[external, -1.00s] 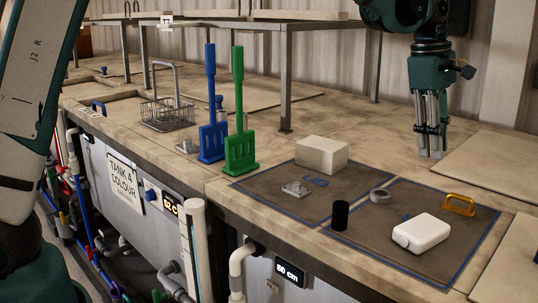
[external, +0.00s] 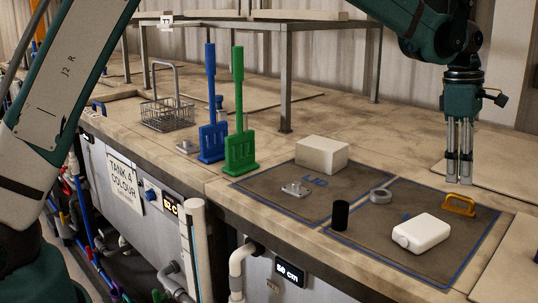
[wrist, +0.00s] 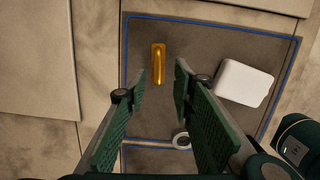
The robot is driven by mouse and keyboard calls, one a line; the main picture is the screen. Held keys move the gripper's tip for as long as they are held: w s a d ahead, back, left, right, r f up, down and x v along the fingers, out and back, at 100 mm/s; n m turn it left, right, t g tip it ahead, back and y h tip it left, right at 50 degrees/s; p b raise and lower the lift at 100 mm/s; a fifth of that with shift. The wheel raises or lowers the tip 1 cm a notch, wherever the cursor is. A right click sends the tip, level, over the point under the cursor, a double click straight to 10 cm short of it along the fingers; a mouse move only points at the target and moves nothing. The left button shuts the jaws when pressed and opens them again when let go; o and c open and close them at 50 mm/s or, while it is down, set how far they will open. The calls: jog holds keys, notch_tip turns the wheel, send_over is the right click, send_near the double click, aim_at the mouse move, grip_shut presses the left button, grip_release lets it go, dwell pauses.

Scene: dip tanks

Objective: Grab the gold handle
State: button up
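The gold handle (external: 459,205) lies on the dark blue-edged mat (external: 375,246) near its right back side. In the wrist view the gold handle (wrist: 158,63) shows whole, beyond the fingertips and a little left of the gap's middle. My gripper (external: 459,182) hangs fingers down above and just behind the handle, apart from it. In the wrist view my gripper (wrist: 160,80) has its two green-padded fingers spread with nothing between them.
A white block (external: 321,155) and a small metal fitting (external: 295,189) are further left. Green (external: 240,150) and blue (external: 212,140) paddles stand upright beyond.

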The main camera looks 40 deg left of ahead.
aim_at(461, 197)
jog(key=shift+d+f, duration=0.2)
jog(key=shift+f, duration=1)
jog(key=shift+w+d+f+p, duration=0.15)
jog(key=shift+d+f+p, duration=0.05)
jog(key=shift+f, duration=1.1)
jog(key=shift+w+d+f+p, duration=0.1)
jog(key=shift+d+f+p, duration=0.05)
jog(key=shift+f, duration=1.15)
grip_shut()
